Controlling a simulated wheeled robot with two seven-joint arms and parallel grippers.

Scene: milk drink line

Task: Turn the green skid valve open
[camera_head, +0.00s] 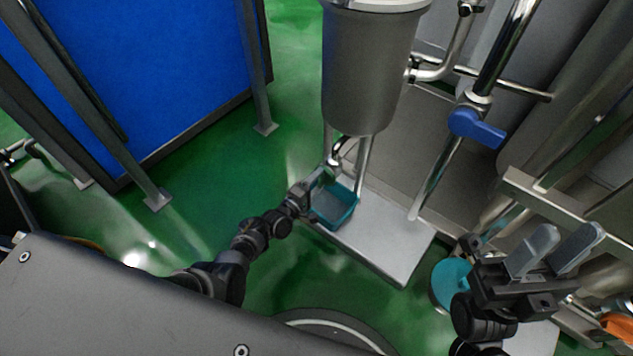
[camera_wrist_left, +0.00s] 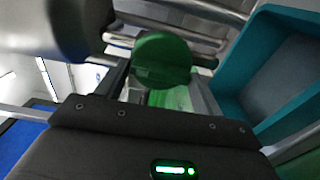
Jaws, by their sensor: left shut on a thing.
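The green skid valve's rounded handle (camera_wrist_left: 162,58) shows in the left wrist view, just beyond the dark gripper body. My left gripper (camera_head: 322,180) is low under the grey steel vessel (camera_head: 368,75), beside a teal open box (camera_head: 343,217). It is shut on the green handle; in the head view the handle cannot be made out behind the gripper. The teal box also shows at the right of the left wrist view (camera_wrist_left: 245,75). My right gripper (camera_head: 556,250) is open and empty at the lower right, with its two grey fingers apart.
A blue-handled valve (camera_head: 477,128) sits on a steel pipe right of the vessel. A pale skid plate (camera_head: 385,240) lies below it. A round teal thing (camera_head: 452,280) is beside my right gripper. A blue panel (camera_head: 165,75) stands at left; green floor (camera_head: 210,165) between is clear.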

